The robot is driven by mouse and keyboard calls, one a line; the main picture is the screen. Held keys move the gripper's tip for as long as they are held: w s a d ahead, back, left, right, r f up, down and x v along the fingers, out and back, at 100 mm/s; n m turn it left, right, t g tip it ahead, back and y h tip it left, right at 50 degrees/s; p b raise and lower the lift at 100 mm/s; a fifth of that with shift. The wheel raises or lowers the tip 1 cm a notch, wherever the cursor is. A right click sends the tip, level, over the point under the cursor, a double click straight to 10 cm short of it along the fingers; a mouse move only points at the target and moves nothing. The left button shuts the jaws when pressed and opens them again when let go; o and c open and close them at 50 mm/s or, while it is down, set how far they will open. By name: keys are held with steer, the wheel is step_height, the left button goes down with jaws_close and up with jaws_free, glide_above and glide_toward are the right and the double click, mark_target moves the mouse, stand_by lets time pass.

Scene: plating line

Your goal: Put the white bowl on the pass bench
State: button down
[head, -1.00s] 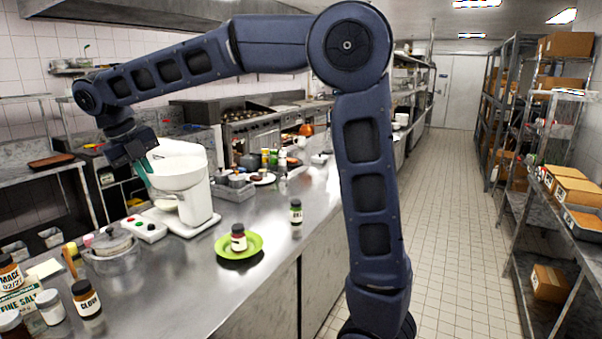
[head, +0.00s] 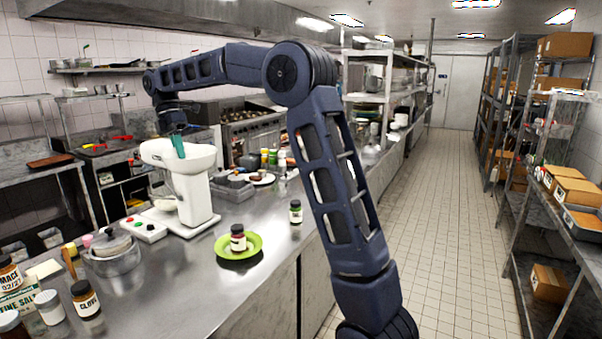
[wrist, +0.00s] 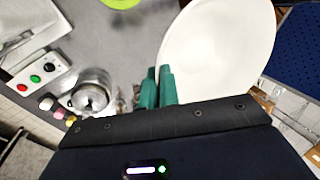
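The white bowl (wrist: 222,48) fills the upper right of the wrist view, and its left rim lies at the teal fingers. My gripper (wrist: 158,88) appears shut on that rim, with one finger inside the bowl. In the head view, my gripper (head: 178,145) is above the long steel bench (head: 170,290). The bowl (head: 204,157) there overlaps the white mixer-like machine (head: 196,203), so their outlines are hard to separate. Which surface is the pass bench is not labelled.
A control box (head: 143,229), a steel pot (head: 112,258) and several jars stand at the bench's left. A green plate (head: 256,246) holds a jar, with another jar (head: 296,211) beside it. Bare steel lies between pot and plate. The tiled aisle (head: 450,220) is clear.

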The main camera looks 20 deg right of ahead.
steer(key=w+d+n+t+y, duration=0.4)
steer(key=w+d+n+t, duration=0.2)
steer(key=w+d+n, duration=2.8)
steer(key=shift+n, duration=0.7)
steer(key=f, duration=1.2)
steer(key=s+a+f, duration=0.1)
steer(key=f, duration=2.5)
steer(key=shift+s+a, duration=0.15)
steer(key=shift+s, duration=0.2)
steer(key=shift+f, duration=0.1)
steer(key=c, duration=1.9)
jaws_free()
steer(key=shift+o, duration=1.3)
